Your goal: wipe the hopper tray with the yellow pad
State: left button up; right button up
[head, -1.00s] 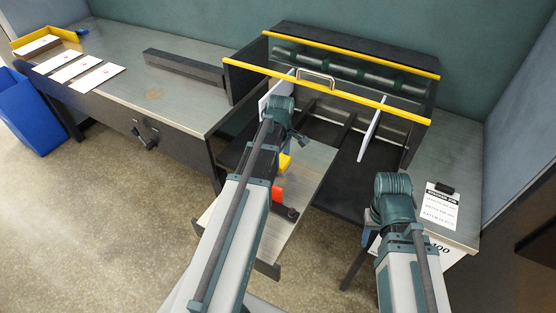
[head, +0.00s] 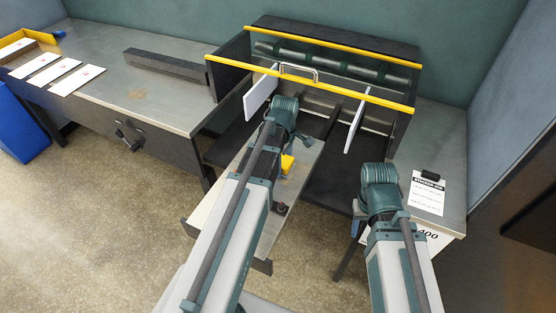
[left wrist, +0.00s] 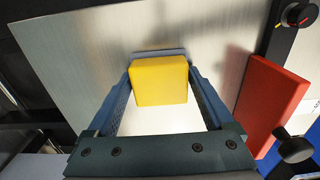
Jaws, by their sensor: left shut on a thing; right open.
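The hopper tray (head: 306,160) is a flat silvery metal sheet, sloping out in front of the dark feeder frame. It fills much of the left wrist view (left wrist: 90,60). The yellow pad (head: 288,164) shows beside my left arm, over the tray. In the left wrist view the pad (left wrist: 158,80) sits between the fingers of my left gripper (left wrist: 160,92), which is shut on it. The pad is at or close over the tray; I cannot tell whether it touches. My right gripper (head: 357,217) is open, partly hidden by its arm, near the right table's front corner.
A red block (left wrist: 265,100) and a black knob (left wrist: 293,147) lie beside the tray. White upright guides (head: 261,92) and (head: 355,122) stand in the feeder under a yellow bar (head: 300,80). White cards (head: 42,68) lie on the left table. A job sheet (head: 428,192) lies right.

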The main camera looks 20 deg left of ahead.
pick_arm(q)
jog(key=shift+d, duration=0.8)
notch_tip(320, 180, up, 6)
jog(key=p, duration=0.6)
jog(key=shift+a, duration=0.1)
notch_tip(320, 180, up, 3)
jog(key=p, duration=0.3)
jog(key=shift+r, duration=0.1)
